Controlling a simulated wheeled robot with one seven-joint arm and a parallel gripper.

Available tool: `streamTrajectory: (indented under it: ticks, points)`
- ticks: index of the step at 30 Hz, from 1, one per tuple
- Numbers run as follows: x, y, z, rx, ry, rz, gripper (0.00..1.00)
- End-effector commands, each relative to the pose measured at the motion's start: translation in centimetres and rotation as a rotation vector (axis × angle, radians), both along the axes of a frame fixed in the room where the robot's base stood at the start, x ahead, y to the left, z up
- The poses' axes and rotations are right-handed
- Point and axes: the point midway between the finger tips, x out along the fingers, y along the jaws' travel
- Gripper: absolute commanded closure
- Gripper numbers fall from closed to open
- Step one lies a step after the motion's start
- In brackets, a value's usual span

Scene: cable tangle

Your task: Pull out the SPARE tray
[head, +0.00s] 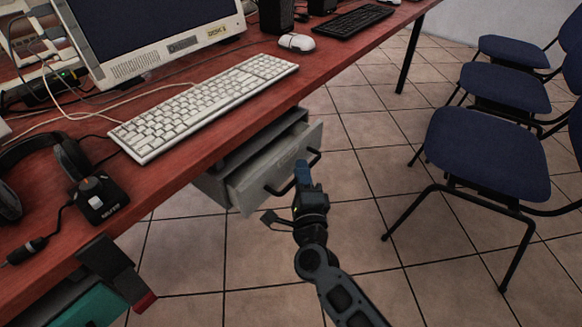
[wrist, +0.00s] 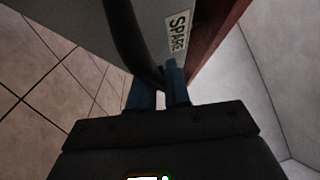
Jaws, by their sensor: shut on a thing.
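The SPARE tray (head: 248,190) is a grey drawer under the red desk, with a black bar handle (head: 273,190) on its front. It stands partly out of its dark grey housing, and a strip of its inside shows. In the wrist view its SPARE label (wrist: 178,32) is readable beside the dark handle (wrist: 128,40). My gripper (head: 302,172) is at the middle of the handle. In the wrist view its blue fingers (wrist: 159,92) are shut on the handle, one on each side. The fingertips partly hide the contact.
The red desk edge (head: 330,75) overhangs the tray. A white keyboard (head: 205,105), a mouse (head: 297,42) and a headset (head: 45,165) lie on top. Blue chairs (head: 487,150) stand at the right. Tiled floor (head: 375,190) is clear between tray and chairs.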

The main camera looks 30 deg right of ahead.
Motion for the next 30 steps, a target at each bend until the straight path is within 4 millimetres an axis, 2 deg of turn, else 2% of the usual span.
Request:
streamTrajectory:
  ticks: [1, 6, 12, 16, 25, 26, 30]
  points:
    - [-1.3, -0.5, -0.3, 0.002, 0.004, -0.001, 1.0]
    - [-4.9, -2.0, -0.5, 0.001, 0.004, -0.002, 1.0]
    - [-8.0, -3.4, -0.4, 0.0, 0.004, 0.0, 1.0]
    - [-8.8, -3.8, -0.2, 0.0, 0.005, 0.001, 1.0]
    - [-8.8, -3.8, -0.2, 0.0, 0.005, 0.001, 1.0]
    - [-8.8, -3.8, -0.2, 0.0, 0.005, 0.001, 0.8]
    - [-8.8, -3.8, -0.1, -0.001, 0.004, 0.001, 0.67]
